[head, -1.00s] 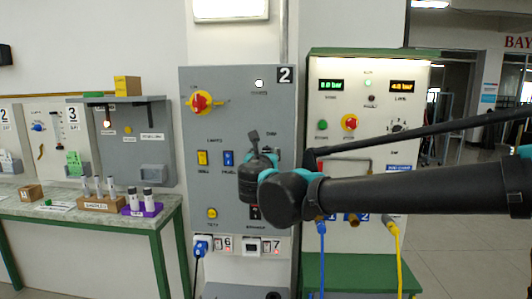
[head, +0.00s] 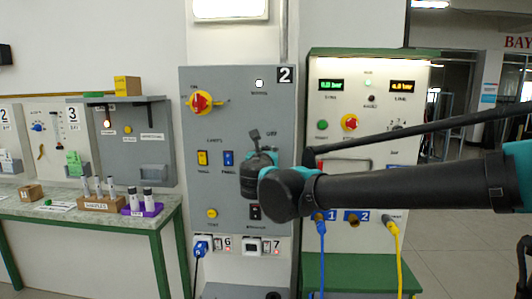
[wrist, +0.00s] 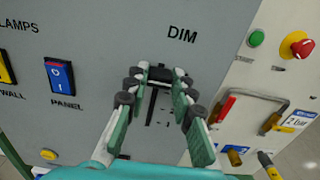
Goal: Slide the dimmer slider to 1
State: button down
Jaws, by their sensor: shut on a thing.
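The dimmer slider has a dark knob (wrist: 160,73) on a grey panel, under the label DIM (wrist: 182,34). A dark slot (wrist: 152,106) with small marks beside it runs down from the knob, between my fingers. The knob sits near the slot's visible upper end, close to the label. My gripper (wrist: 160,76) is shut on the knob, with one fingertip at each side. In the head view my gripper (head: 254,134) is at the panel, and its body hides the slider.
Left of the slider are a blue PANEL switch (wrist: 60,80) and a yellow WALL switch (wrist: 5,70). A red and yellow rotary knob (head: 200,102) is higher on the panel. To the right stands a gauge panel with a red-handled lever (wrist: 228,108) and a red button (wrist: 298,45).

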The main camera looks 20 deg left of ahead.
notch_tip(320, 180, down, 9)
jog(key=shift+f, duration=0.2)
dwell(0.4)
jog(key=c, duration=1.5)
grip_release()
jog(key=shift+f, duration=0.1)
jog(key=shift+o, duration=1.1)
jog(key=shift+s, duration=0.1)
jog(key=v, duration=1.2)
